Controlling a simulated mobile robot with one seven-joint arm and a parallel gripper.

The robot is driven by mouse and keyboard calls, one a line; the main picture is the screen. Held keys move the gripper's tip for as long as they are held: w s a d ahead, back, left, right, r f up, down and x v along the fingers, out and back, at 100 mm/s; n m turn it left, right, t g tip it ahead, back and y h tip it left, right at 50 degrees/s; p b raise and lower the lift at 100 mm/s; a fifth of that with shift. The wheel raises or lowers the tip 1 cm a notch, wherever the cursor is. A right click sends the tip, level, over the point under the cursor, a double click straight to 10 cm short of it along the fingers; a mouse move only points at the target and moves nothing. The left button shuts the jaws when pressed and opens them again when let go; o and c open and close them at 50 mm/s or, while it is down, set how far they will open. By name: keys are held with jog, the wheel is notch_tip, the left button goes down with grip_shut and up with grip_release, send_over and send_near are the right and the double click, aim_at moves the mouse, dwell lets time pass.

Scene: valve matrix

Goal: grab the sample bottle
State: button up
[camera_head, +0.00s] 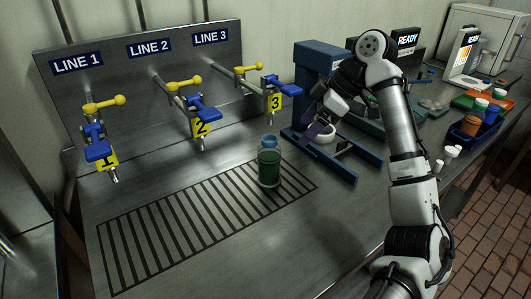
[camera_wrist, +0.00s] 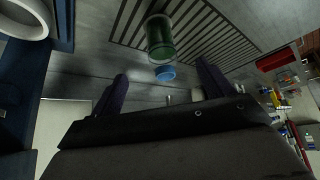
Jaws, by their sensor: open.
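The sample bottle (camera_head: 269,168) is a clear jar of dark green liquid with a blue cap (camera_head: 269,142). It stands upright at the right part of the slatted drain grate. The bottle also shows in the wrist view (camera_wrist: 160,38), with its blue cap (camera_wrist: 165,73) lying in line with the gap between my fingers. My gripper (camera_head: 311,130) is to the right of the bottle and above the bench, apart from it. In the wrist view my gripper (camera_wrist: 163,79) has its two dark fingers wide apart, with nothing held between them.
A blue press-like stand (camera_head: 318,62) is close behind and right of my gripper, with a white round cup (camera_head: 326,133) at its base. Yellow-handled valves (camera_head: 185,86) line the back panel left of the bottle. Bare bench (camera_head: 270,235) lies in front of the grate.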

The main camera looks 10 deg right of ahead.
aim_at(274, 158)
jog(key=shift+a+p+x, duration=0.15)
jog(key=shift+p+x, duration=0.45)
jog(key=shift+x, duration=2.8)
jog(key=shift+a+p+x, duration=0.1)
jog(key=shift+p+x, duration=0.5)
jog(key=shift+x, duration=2.85)
jog(key=shift+r, duration=0.2)
jog(key=c, duration=1.3)
jog(key=shift+r, duration=0.1)
